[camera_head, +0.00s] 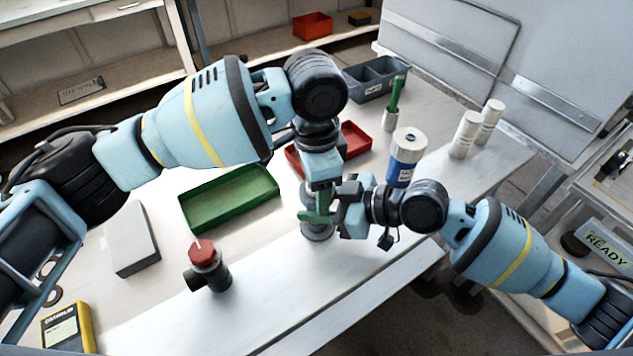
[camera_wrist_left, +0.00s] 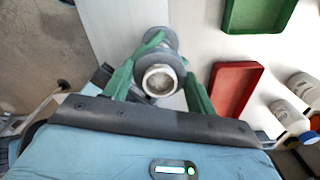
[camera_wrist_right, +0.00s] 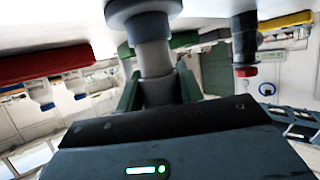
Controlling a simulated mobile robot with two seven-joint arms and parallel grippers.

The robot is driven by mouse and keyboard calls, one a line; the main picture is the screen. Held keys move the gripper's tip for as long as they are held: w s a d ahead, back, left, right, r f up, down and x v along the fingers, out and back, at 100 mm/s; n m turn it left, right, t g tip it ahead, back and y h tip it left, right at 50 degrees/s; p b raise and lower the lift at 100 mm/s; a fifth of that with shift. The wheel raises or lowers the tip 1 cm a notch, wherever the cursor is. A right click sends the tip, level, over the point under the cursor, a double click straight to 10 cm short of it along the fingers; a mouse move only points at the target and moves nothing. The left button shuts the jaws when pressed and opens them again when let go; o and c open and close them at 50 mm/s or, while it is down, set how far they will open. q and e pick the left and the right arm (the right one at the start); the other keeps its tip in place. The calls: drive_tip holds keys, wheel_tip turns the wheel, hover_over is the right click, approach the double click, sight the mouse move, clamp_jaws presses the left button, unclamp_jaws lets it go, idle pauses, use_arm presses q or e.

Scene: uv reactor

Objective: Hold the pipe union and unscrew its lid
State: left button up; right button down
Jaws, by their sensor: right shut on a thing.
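The pipe union (camera_head: 317,235) stands upright on the table near its front edge, a grey pipe with a wide round flange at its foot. In the left wrist view I look down on its lid, a round metal end (camera_wrist_left: 159,80). My left gripper (camera_wrist_left: 157,82) points down over it, open, with a green finger on each side of the lid and gaps visible. My right gripper (camera_head: 320,216) comes in from the right, shut on the union's body (camera_wrist_right: 154,58) below the left gripper. In the head view the lid is mostly hidden by my grippers.
A green tray (camera_head: 187,222) and a red tray (camera_head: 362,150) lie behind the union. A dark pipe fitting with a red cap (camera_head: 203,250) stands to the left, near a grey box (camera_head: 131,240). A blue-and-white bottle (camera_head: 404,160) stands at right.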

use_arm(q)
drive_tip(key=o, duration=0.4)
